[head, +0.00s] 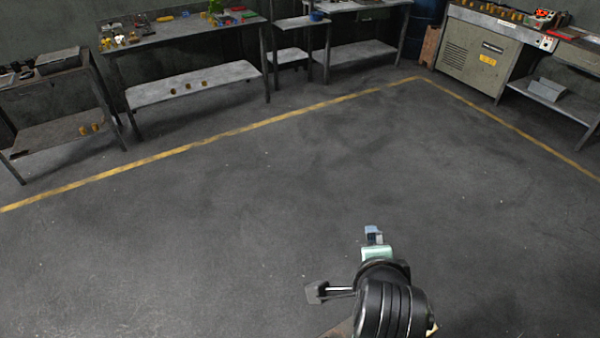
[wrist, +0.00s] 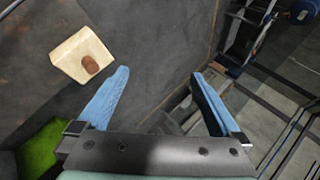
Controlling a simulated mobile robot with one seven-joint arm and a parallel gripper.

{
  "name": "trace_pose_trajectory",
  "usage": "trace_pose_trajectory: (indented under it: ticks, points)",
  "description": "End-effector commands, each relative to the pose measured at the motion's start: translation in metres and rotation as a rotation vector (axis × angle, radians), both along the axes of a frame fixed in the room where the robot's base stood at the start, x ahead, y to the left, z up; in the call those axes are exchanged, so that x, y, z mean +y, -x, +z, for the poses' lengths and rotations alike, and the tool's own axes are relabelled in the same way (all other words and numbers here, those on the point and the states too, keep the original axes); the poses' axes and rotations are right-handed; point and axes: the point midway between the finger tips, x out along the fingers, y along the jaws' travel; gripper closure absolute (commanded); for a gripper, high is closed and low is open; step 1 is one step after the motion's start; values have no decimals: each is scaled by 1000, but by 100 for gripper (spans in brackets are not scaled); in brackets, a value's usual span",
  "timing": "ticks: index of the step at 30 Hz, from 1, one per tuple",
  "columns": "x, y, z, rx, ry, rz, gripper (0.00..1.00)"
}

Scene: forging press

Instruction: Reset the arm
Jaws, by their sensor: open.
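My gripper (head: 374,236) shows in the head view at the lower middle right, held over the bare grey floor at the end of my dark arm. In the wrist view my gripper (wrist: 160,85) has its two blue fingers spread wide apart, with nothing between them. The gripper is open and empty. In the head view the fingers are too small to tell their spacing.
Yellow lines (head: 240,130) cross the open floor. Workbenches (head: 185,30) with small parts stand along the back left, and a grey cabinet (head: 480,60) at the back right. The wrist view shows a cream block (wrist: 82,57) and a green patch (wrist: 42,148).

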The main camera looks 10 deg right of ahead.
Motion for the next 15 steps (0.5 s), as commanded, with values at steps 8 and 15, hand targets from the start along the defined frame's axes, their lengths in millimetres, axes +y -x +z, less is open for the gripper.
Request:
trace_pose_trajectory:
  ticks: [8, 15]
  points:
    - [56, -67, 196, -466, 604, 373, 0]
    - [120, -33, 361, -827, 1184, 425, 0]
